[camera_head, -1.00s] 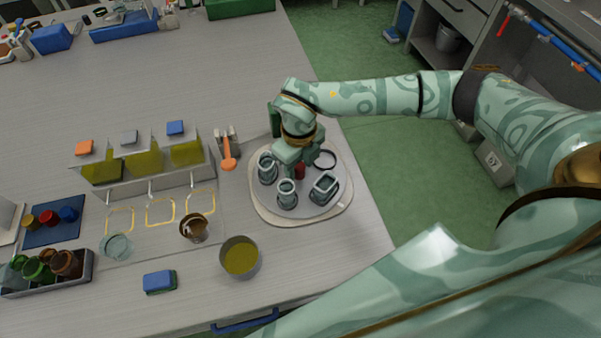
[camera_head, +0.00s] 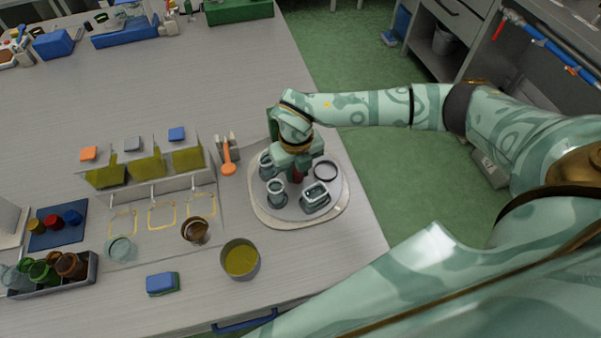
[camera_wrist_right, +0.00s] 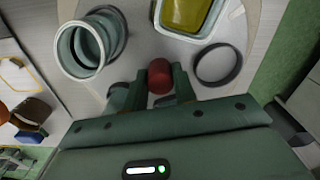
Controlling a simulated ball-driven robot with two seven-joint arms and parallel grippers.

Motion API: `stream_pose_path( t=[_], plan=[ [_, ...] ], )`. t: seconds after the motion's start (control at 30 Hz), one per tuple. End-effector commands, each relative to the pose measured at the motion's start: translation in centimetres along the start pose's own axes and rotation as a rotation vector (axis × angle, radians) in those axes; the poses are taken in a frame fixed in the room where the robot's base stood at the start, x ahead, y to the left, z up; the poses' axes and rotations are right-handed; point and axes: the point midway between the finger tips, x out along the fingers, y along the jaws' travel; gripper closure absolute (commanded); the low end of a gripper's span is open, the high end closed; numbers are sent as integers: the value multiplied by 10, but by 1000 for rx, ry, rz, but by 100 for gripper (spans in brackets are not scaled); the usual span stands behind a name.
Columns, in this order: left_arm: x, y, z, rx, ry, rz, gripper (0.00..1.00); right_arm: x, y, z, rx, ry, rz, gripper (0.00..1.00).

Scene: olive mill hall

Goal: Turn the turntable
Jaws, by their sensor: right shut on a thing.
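The turntable (camera_head: 258,208) is a round, pale grey disc on a cream base near the table's right edge. A red knob (camera_wrist_right: 160,77) stands up from it. My right gripper (camera_head: 297,172) reaches down over the disc and is shut on the knob, which lies between both fingers in the wrist view. A round grey-green jar (camera_head: 277,192), a squarish jar (camera_head: 315,197) and a dark ring (camera_head: 326,171) sit on the disc around the knob. Another jar (camera_head: 265,163) is partly hidden behind my gripper. The squarish jar holds something yellow in the wrist view (camera_wrist_right: 190,14). My left gripper is out of view.
A bowl of yellow-green liquid (camera_head: 240,259) and a brown cup (camera_head: 195,231) stand left of the turntable. A dispenser rack (camera_head: 160,185) and an orange-handled tool (camera_head: 228,160) are further left. A blue sponge (camera_head: 162,284) lies near the front edge.

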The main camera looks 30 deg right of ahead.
Motion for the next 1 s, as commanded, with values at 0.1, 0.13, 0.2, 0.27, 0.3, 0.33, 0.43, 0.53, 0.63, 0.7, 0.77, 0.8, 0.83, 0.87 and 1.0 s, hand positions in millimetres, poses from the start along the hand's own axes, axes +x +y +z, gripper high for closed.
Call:
stream_pose_path(
  t=[0.1,0.13,0.2,0.27,0.3,0.33,0.43,0.53,0.63,0.7,0.77,0.8,0.83,0.87,1.0],
  plan=[
    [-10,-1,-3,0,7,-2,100,-3,0,0,109,0,0,90],
    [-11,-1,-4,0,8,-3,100,-3,0,0,137,0,1,90],
    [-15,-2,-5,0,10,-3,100,-3,0,-1,203,1,0,90],
    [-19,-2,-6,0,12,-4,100,-3,0,-1,259,1,0,90],
    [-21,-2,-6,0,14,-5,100,-3,0,0,296,0,1,90],
    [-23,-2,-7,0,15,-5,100,-3,0,0,323,0,1,90],
    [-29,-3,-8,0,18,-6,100,-3,0,0,417,0,1,90],
    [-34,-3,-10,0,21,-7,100,-3,0,-1,511,1,1,90],
    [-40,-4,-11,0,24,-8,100,-3,0,-1,601,1,0,90],
    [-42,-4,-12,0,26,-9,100,-2,0,-1,653,2,0,90],
    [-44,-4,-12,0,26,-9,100,-2,0,0,685,1,0,90],
    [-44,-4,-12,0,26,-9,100,-2,0,0,698,1,1,90],
    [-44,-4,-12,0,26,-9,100,-1,0,0,704,2,1,90],
    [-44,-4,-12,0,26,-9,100,-1,0,0,708,1,1,90],
    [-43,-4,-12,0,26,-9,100,0,0,0,709,2,1,90]
  ],
)
